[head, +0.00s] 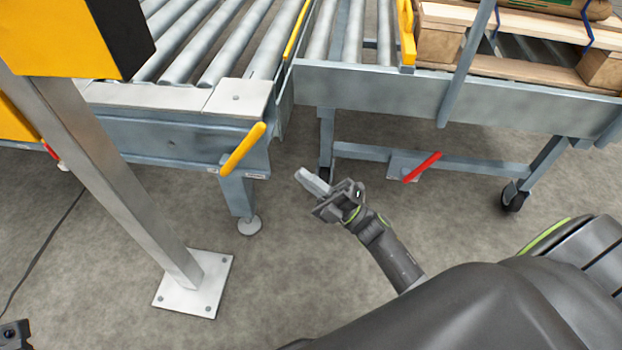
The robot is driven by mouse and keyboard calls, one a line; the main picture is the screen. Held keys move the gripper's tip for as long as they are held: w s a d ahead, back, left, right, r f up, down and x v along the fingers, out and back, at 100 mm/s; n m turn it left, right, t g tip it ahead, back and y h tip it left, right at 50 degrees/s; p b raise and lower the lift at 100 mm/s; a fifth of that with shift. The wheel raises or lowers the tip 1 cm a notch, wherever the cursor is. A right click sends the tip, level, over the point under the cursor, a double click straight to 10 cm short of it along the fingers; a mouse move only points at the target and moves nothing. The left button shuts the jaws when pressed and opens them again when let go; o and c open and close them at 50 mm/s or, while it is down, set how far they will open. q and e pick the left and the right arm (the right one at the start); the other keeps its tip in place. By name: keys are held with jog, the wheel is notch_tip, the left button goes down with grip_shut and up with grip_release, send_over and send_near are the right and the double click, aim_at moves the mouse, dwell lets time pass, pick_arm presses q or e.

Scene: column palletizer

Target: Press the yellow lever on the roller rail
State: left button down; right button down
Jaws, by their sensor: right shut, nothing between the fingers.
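The yellow lever (243,149) is a slanted bar on the front side of the roller rail (150,133), near the rail's right end. Its upper end points up and to the right. My right gripper (302,174) is shut and empty. It appears to the right of the lever and a little lower in the picture, apart from it. At the bottom left corner a small dark part (14,335) shows, perhaps of my left arm; no left fingers can be made out.
A red lever (422,167) sits low on the wheeled cart (440,98) at the right, which carries a wooden pallet (490,27). A grey post (130,180) with a yellow and black box (75,38) stands at the left.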

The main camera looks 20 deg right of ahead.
aim_at(240, 152)
jog(key=x, duration=1)
jog(key=shift+b, duration=0.3)
jog(key=shift+r, duration=0.15)
